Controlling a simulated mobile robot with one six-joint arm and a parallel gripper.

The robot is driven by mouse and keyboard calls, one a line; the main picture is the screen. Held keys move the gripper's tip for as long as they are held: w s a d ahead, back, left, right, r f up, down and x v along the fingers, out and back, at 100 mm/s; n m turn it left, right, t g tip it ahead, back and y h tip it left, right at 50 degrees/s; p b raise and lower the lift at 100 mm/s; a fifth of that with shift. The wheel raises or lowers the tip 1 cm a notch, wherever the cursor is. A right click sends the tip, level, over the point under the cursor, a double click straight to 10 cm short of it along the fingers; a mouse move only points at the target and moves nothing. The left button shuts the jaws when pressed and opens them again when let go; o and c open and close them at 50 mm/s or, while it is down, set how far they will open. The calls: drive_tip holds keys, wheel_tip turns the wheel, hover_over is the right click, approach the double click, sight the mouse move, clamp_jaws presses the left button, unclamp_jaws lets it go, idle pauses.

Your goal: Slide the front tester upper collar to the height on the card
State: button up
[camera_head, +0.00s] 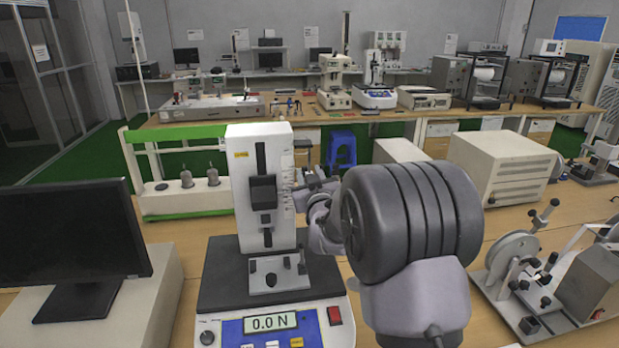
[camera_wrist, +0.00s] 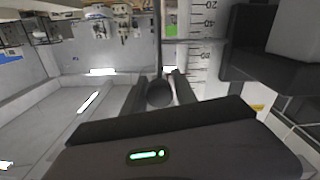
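The front tester (camera_head: 262,180) has a white column, a black slotted carriage (camera_head: 263,193) and a scale on its right side. My gripper (camera_head: 306,186) reaches in from the right beside that scale. In the wrist view, a thin dark rod runs down to a round dark collar (camera_wrist: 160,93), which sits between the two fingers of my gripper (camera_wrist: 160,85). The fingers are close on both sides of it; whether they touch it is unclear. I cannot make out a height card.
The tester's base display (camera_head: 270,321) reads 0.0 N. A black monitor (camera_head: 70,245) stands left. A wheeled metal device (camera_head: 550,275) and a beige cabinet (camera_head: 502,168) are right. A green-edged frame (camera_head: 185,190) is behind. The carriage block (camera_wrist: 265,50) is close right in the wrist view.

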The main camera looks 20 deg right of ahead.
drive_tip(key=s+a, duration=0.3)
drive_tip(key=s, duration=1.4)
drive_tip(key=shift+a+b, duration=0.2)
drive_tip(key=shift+b, duration=0.1)
drive_tip(key=s+a+f+m+g+y+b, duration=0.1)
drive_tip(key=s+a+g, duration=0.3)
drive_tip(key=s, duration=0.5)
drive_tip(key=s+a+f+m+g+y+b, duration=0.1)
drive_tip(key=s+a+f+g, duration=0.3)
drive_tip(key=s, duration=0.5)
drive_tip(key=s+a+f+m+g+y+b, duration=0.1)
drive_tip(key=s+a+f+m+g+y, duration=0.1)
drive_tip(key=s+a, duration=0.4)
drive_tip(key=s+f+g+y, duration=0.1)
drive_tip(key=s, duration=0.2)
drive_tip(key=shift+s+a+f+g, duration=0.15)
drive_tip(key=shift+a+g, duration=0.05)
drive_tip(key=shift+g, duration=0.2)
